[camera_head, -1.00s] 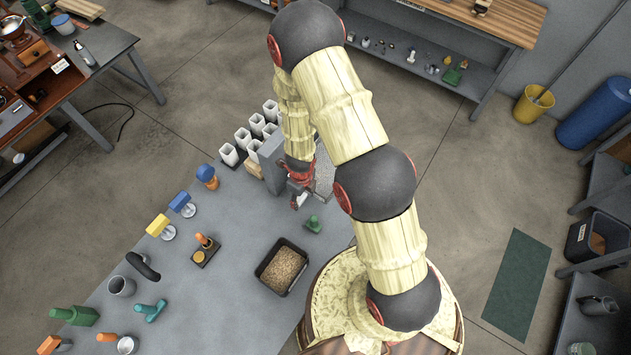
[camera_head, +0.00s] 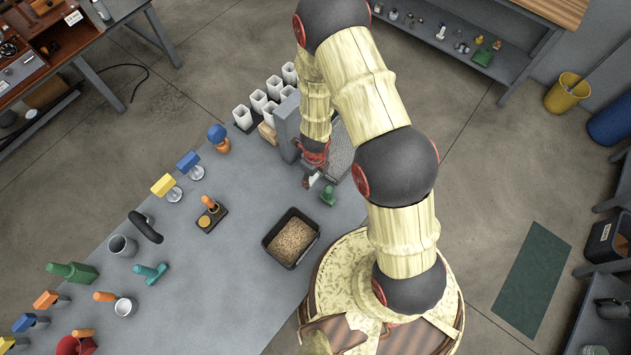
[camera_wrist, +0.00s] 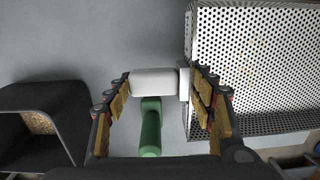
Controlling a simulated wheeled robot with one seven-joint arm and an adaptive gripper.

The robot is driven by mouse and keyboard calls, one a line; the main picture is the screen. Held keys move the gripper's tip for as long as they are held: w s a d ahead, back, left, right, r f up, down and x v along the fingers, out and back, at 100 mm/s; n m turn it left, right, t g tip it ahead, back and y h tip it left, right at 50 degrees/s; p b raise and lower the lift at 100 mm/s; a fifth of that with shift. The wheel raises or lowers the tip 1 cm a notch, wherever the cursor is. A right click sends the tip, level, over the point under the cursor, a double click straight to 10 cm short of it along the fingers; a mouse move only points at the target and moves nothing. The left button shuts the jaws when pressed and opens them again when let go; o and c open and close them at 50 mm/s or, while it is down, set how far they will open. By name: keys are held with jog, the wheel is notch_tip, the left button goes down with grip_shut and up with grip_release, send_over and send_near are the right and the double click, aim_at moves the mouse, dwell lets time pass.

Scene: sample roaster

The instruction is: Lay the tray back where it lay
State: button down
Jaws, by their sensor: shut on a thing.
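The tray, a pale perforated metal one, shows at the right of the wrist view (camera_wrist: 265,60). In the head view a strip of the tray (camera_head: 341,150) shows behind my arm, beside a grey upright block. My gripper (camera_wrist: 160,84) is shut on a white block (camera_wrist: 153,80), which looks like a handle at the tray's left side. In the head view my gripper (camera_head: 312,181) is low over the grey table, near its right edge. I cannot tell whether the tray touches the table.
A black bin of beans (camera_head: 291,238) is nearer me. Several tools stand on the left part of the table (camera_head: 215,290).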

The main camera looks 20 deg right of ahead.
jog(key=shift+f+b, duration=1.05)
jog(key=shift+f, duration=1)
jog(key=shift+f, duration=0.2)
jog(key=c, duration=0.7)
grip_release()
jog(key=shift+r, duration=0.15)
